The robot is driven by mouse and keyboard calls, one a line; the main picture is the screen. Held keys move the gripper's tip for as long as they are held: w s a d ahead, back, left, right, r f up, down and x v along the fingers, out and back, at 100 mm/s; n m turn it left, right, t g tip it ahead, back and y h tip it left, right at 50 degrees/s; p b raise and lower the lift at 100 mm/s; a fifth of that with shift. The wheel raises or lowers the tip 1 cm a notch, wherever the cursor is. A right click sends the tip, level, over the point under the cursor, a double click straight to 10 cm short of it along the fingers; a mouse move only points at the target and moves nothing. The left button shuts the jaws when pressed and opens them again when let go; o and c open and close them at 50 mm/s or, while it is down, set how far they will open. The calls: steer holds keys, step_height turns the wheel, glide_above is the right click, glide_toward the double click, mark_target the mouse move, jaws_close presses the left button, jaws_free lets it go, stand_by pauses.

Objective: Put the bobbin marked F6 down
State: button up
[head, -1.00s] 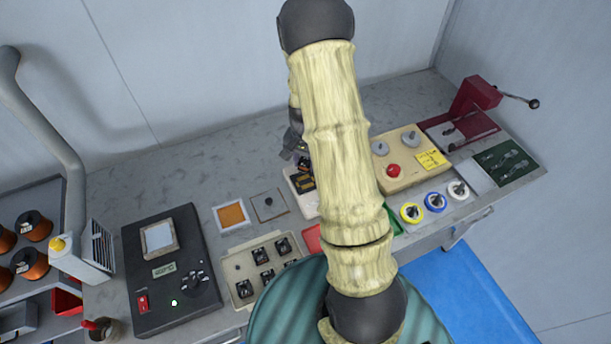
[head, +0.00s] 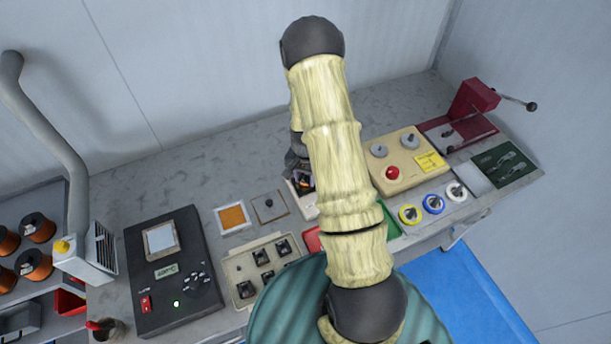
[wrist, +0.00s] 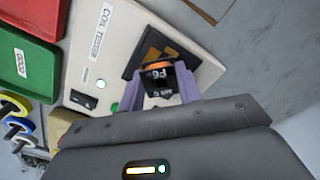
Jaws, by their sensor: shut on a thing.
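The bobbin marked F6 (wrist: 163,76) is dark with copper-coloured wire and shows in the wrist view between my gripper's purple fingers (wrist: 160,93). My gripper is shut on it. The bobbin is over the dark square pad (wrist: 143,60) of the white coil tester (wrist: 110,45); I cannot tell whether it touches the pad. The tester also shows in the head view (head: 307,205), partly behind my arm, and my arm hides most of the gripper and the bobbin there.
Green (wrist: 25,65) and red (wrist: 35,15) trays lie beside the tester. A tray of several black bobbins (head: 243,266) stands left of it, with an orange square (head: 233,217) behind. A beige box with a red button (head: 393,173) and coloured spools (head: 433,204) are at right.

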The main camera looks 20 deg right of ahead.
steer(key=shift+f, duration=0.1)
steer(key=o, duration=0.7)
step_height(320, 180, up, 12)
steer(key=b, duration=0.2)
steer(key=shift+b, duration=0.35)
stand_by(0.4)
